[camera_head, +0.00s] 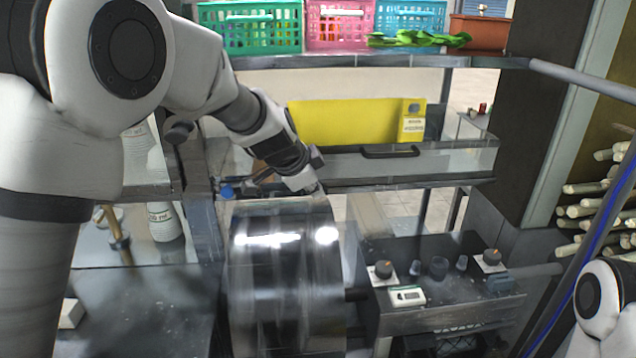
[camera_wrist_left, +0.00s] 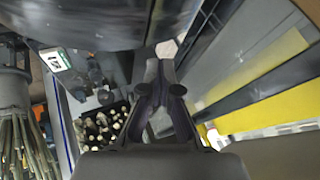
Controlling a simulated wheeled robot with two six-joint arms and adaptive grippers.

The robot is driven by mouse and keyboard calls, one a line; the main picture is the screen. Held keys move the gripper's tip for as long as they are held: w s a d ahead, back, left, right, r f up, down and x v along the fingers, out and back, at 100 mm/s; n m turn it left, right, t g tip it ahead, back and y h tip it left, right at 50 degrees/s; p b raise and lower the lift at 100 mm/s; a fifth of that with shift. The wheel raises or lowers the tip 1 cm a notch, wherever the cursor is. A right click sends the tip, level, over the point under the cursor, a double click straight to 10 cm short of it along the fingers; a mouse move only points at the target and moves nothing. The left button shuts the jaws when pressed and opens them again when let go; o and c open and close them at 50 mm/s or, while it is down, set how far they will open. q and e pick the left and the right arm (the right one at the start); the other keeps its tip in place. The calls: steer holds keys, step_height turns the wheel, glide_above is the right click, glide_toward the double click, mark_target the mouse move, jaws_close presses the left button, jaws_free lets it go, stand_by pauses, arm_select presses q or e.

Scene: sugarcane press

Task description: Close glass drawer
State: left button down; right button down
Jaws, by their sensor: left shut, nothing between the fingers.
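The glass drawer (camera_head: 455,162) is a long grey, see-through panel with a dark handle (camera_head: 390,152), in the middle of the head view. How far it stands out is hard to tell. My left gripper (camera_head: 314,186) is by the drawer's left part, left of the handle, and holds nothing. In the left wrist view my left gripper (camera_wrist_left: 160,72) shows its dark fingers shut, with a glassy grey panel to their right. Whether the fingers touch the drawer cannot be told. My right gripper is out of view; only part of my right arm shows at the lower right.
A yellow panel (camera_head: 345,122) stands behind the drawer. A shiny dark drum (camera_head: 285,265) is below my left gripper. A control box with knobs (camera_head: 440,268) is right of it. Crates (camera_head: 262,28) stand on the upper shelf. Sugarcane stalks (camera_head: 590,210) lie at right.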

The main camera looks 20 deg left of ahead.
arm_select(q)
steer(key=p+x, duration=0.1)
steer(key=x, duration=0.2)
steer(key=shift+w+d+f, duration=0.1)
steer(key=shift+w+f, duration=0.05)
steer(key=shift+f, duration=0.1)
steer(key=w+p, duration=0.1)
steer(key=w+a+p, duration=0.1)
steer(key=w+p, duration=0.1)
steer(key=shift+a+r, duration=0.1)
steer(key=shift+r, duration=0.15)
steer(key=shift+w+a+f, duration=0.1)
steer(key=shift+w+a, duration=0.1)
steer(key=shift+w, duration=0.1)
steer(key=shift+a+f, duration=0.1)
